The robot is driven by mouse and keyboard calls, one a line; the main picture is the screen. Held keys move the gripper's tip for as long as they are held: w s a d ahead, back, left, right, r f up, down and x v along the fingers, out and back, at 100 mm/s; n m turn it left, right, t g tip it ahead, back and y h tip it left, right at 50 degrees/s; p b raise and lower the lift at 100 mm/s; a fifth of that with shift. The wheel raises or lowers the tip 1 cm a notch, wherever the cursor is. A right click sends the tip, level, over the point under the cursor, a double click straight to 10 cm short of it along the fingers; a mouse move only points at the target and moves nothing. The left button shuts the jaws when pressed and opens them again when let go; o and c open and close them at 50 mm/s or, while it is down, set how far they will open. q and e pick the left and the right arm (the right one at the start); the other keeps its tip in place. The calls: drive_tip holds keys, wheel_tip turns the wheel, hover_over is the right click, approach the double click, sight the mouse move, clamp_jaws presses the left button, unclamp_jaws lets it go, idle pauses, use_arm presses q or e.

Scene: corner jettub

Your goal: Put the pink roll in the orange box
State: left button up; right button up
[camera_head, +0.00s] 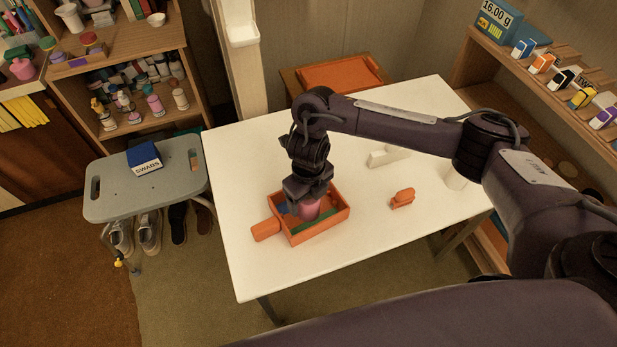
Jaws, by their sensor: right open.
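The orange box (331,224) is an open-topped tray on the white table, with an orange piece sticking out at its left side. I cannot tell whether the fingers touch the roll. Something blue and something green also show inside the box. My left gripper is not in view.
A grey stool (180,180) with a blue box is at the left. Shelves flank the table.

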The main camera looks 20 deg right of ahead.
wheel_tip(320, 180, up, 9)
drive_tip(key=shift+r+p, duration=0.1)
drive_tip(key=shift+p, duration=0.95)
